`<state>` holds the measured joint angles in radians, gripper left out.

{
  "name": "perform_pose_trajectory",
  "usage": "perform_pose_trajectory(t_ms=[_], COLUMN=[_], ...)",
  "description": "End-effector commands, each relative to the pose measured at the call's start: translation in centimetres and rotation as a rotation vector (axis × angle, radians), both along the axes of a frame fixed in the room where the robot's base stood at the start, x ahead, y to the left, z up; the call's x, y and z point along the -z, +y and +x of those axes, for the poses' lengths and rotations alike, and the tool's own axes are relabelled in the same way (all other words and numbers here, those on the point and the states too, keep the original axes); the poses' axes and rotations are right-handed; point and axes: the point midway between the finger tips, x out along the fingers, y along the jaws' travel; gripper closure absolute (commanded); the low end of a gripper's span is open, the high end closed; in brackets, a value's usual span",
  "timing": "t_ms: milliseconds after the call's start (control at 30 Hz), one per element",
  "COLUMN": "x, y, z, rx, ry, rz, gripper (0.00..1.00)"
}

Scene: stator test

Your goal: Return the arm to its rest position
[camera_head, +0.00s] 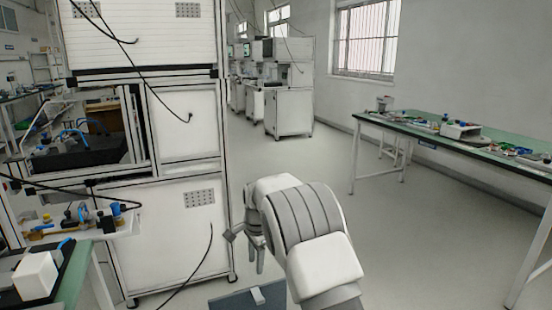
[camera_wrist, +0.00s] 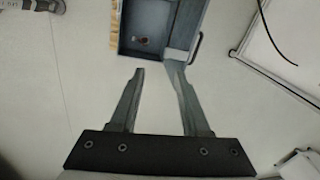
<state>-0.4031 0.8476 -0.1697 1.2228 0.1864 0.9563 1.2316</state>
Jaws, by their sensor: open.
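My gripper (camera_wrist: 156,70) is open in the wrist view. Its two dark fingers are spread apart with nothing between them. In the head view my grey-and-white arm is bent in the lower middle, and the gripper (camera_head: 253,250) hangs at its left side, partly hidden by the arm.
A blue-grey tray (camera_wrist: 150,12) with a small reddish item inside lies beyond my fingertips; a similar dark surface (camera_head: 232,300) shows at the head view's bottom edge. A white cabinet (camera_head: 185,225) stands left, a green-topped table (camera_head: 400,126) right.

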Motion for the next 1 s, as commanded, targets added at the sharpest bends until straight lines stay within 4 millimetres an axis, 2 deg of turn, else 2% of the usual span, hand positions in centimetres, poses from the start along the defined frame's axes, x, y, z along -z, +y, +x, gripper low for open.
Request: perform_pose_trajectory(t_ms=[33, 200, 367, 500, 600, 800, 1000], x=[-2.2, -8.2, -13.0, -16.5, -18.6, -21.5, -22.8], y=[-1.1, -4.4, -7.3, -9.7, -11.2, -14.0, -16.3], z=[-0.5, -3.0, -6.3, -9.8, -12.6, -18.6, -24.8], rx=[-0.022, -0.125, -0.228, -0.322, -0.389, -0.527, -0.666], ry=[-0.016, -0.063, -0.111, -0.152, -0.184, -0.245, -0.299], rz=[0.006, 0.008, 0.003, -0.013, -0.028, -0.077, -0.144], gripper=[0.53, 0.53, 0.53, 0.53, 0.53, 0.53, 0.53])
